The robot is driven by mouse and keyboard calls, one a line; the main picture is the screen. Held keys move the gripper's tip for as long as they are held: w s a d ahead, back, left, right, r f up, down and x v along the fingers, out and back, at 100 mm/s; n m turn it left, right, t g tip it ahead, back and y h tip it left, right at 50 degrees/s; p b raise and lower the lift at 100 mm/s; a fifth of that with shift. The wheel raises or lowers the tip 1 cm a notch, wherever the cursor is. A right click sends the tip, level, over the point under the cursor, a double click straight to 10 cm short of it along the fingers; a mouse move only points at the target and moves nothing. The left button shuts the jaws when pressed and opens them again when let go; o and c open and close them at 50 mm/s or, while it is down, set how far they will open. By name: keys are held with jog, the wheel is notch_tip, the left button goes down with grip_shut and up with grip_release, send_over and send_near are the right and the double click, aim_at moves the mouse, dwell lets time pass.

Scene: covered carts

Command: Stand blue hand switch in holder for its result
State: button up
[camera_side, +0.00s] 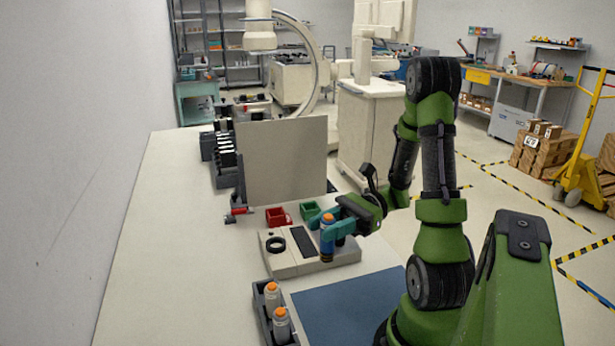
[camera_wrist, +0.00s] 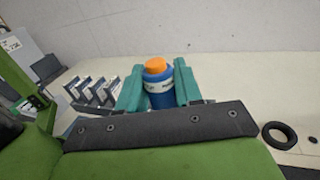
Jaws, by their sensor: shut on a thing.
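The blue hand switch (camera_side: 327,246), with an orange top, is upright between the teal fingers of my gripper (camera_side: 332,229). In the wrist view the blue switch (camera_wrist: 160,95) sits between both fingertips (camera_wrist: 158,88), with a white label band on its body. My gripper is shut on it. The switch is at the right part of a beige unit (camera_side: 300,264) that carries a black ring (camera_side: 275,244) and a dark panel (camera_side: 295,241). I cannot tell whether its base touches the unit. The ring (camera_wrist: 279,135) also shows at the right of the wrist view.
A dark rack (camera_side: 262,312) with two grey, orange-topped switches stands in front. A blue mat (camera_side: 350,308) lies beside it. Red (camera_side: 278,217) and green (camera_side: 310,210) bins sit behind the unit, before an upright grey panel (camera_side: 282,160). The table's left side is clear.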

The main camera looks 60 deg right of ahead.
jog(key=s+d+f+n+g+y, duration=0.1)
jog(key=s+d+f+n+g, duration=0.2)
jog(key=s+f+n+g, duration=0.9)
jog(key=d+r+n+g+h, duration=0.3)
jog(key=d+n+g+h, duration=0.7)
jog(key=d+g+h, duration=0.45)
jog(key=w+d+r+n+t+h, duration=0.6)
jog(key=w+d+n+h, duration=0.55)
jog(key=h, duration=0.45)
jog(key=w+r+n+t+h, duration=0.2)
jog(key=w+r+n+t, duration=0.15)
jog(key=w+t, duration=0.45)
jog(key=w+r+n+t+h, duration=0.25)
jog(key=w+n+t, duration=0.25)
jog(key=w, duration=0.6)
jog(key=shift+g, duration=0.45)
jog(key=f, duration=1.4)
jog(key=shift+s+d+f, duration=0.15)
jog(key=shift+d+f, duration=0.1)
jog(key=shift+f, duration=0.05)
jog(key=shift+f, duration=0.15)
jog(key=o, duration=1.1)
